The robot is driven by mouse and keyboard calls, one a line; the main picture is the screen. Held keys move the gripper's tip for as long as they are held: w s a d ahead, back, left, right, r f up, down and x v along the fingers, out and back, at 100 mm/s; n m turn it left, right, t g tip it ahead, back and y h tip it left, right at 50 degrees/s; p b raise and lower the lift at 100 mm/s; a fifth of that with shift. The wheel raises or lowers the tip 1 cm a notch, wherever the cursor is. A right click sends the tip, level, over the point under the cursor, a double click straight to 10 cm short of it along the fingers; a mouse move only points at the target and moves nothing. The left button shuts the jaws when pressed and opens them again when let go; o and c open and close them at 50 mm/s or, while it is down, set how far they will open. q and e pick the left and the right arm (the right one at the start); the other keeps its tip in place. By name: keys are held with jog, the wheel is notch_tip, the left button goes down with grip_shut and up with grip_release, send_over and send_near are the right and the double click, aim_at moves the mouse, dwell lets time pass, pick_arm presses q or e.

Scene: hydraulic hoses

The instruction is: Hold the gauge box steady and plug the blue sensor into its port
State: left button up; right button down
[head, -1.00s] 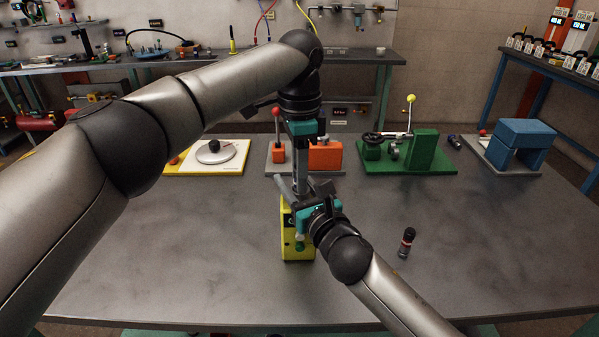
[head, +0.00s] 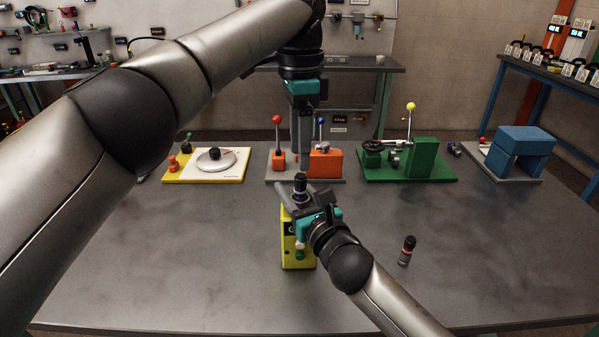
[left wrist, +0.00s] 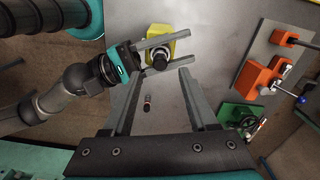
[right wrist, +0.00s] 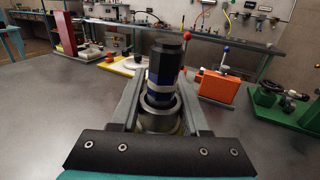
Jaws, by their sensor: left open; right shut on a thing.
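The yellow gauge box (head: 297,250) stands upright on the table. The blue sensor (right wrist: 160,78), with a black top and pale band, stands upright in the metal ring-shaped port (right wrist: 160,108) on top of the box. It also shows in the head view (head: 300,186). How deep it sits is hard to tell. My right gripper (head: 303,207) is shut on the box's upper part, its fingers on either side of the port. My left gripper (head: 303,165) is open and empty, pointing down above the sensor. The left wrist view shows the sensor (left wrist: 160,61) just beyond its fingertips.
Along the back are a white-and-yellow plate (head: 232,170), an orange fixture (head: 326,163), a green fixture (head: 425,155) and a blue block (head: 520,150). The front table is clear.

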pick_arm(q)
jog(key=shift+r, duration=2.35)
pick_arm(e)
jog(key=shift+c, duration=1.6)
grip_release()
jog(key=shift+s+d, duration=0.1)
